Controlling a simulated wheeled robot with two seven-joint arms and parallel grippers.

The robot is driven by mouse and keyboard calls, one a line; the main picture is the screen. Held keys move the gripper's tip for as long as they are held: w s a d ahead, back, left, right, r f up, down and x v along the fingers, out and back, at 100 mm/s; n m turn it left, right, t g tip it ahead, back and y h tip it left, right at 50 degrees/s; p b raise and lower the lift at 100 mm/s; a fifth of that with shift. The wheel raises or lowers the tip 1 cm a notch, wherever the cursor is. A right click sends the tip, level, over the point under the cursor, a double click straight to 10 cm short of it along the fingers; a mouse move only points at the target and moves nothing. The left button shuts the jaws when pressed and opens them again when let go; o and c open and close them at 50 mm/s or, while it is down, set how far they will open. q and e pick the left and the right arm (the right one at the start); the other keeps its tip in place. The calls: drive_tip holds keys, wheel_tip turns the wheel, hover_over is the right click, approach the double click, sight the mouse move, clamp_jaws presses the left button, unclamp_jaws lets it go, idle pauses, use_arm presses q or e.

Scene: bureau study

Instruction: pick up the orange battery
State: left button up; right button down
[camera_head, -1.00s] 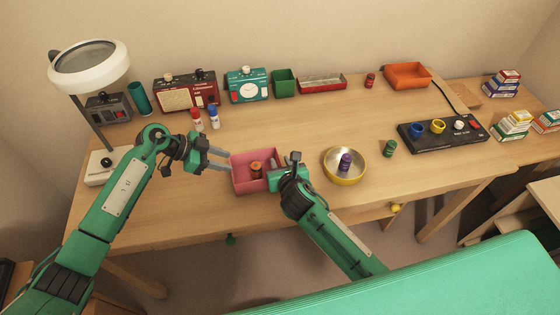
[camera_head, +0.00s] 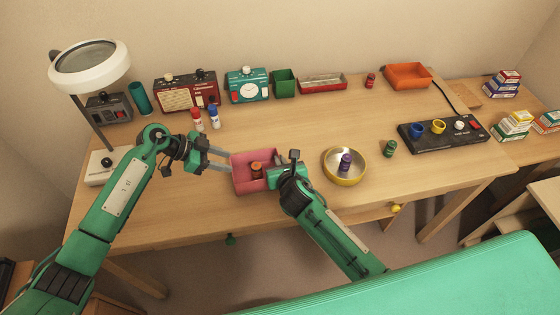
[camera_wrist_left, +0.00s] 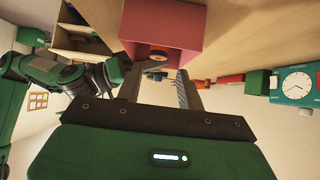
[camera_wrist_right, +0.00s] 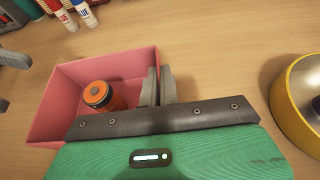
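The orange battery (camera_head: 257,169) stands inside the pink box (camera_head: 240,184) on the table. In the right wrist view, the battery (camera_wrist_right: 98,95) is in the box (camera_wrist_right: 62,88), near its middle, with its dark top towards the camera. My left gripper (camera_head: 231,161) is open and empty at the box's left side. In the left wrist view its fingers (camera_wrist_left: 158,80) are apart, with the battery (camera_wrist_left: 158,54) in the box beyond them. My right gripper (camera_wrist_right: 158,80) is at the box's right wall, fingers close together on either side of that wall, apart from the battery.
A yellow-rimmed bowl (camera_head: 332,175) holding a purple battery (camera_head: 345,162) stands right of my right gripper. A green battery (camera_head: 389,148) is further right. A lamp (camera_head: 90,68) is at the left.

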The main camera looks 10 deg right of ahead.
use_arm(q)
drive_tip(key=shift+o, duration=1.4)
wheel_tip(320, 180, up, 4)
drive_tip(key=f+m+g+y, duration=0.1)
drive_tip(key=m+y, duration=0.5)
drive_tip(key=m, duration=0.9)
hover_over(256, 165)
drive_tip(key=shift+s+a+r, duration=0.25)
drive_tip(key=shift+s+a, duration=0.2)
drive_tip(key=m, duration=0.1)
drive_tip(key=m+y, duration=0.1)
drive_tip(key=r+m, duration=0.1)
drive_tip(key=m, duration=0.1)
drive_tip(key=shift+w+d+y, duration=0.15)
drive_tip(key=shift+d+y, duration=0.2)
drive_tip(key=shift+y, duration=0.05)
drive_tip(key=f+m+y, duration=0.1)
drive_tip(key=f, duration=0.2)
drive_tip(key=f+m+t, duration=0.1)
drive_tip(key=f+m, duration=0.1)
drive_tip(key=f, duration=0.2)
drive_tip(key=f+m+y, duration=0.1)
drive_tip(key=f+m, duration=0.1)
drive_tip(key=f, duration=0.1)
drive_tip(key=shift+w+d+f+y, duration=0.15)
drive_tip(key=shift+w+y, duration=0.15)
drive_tip(key=shift+w, duration=0.05)
drive_tip(key=c, duration=1.1)
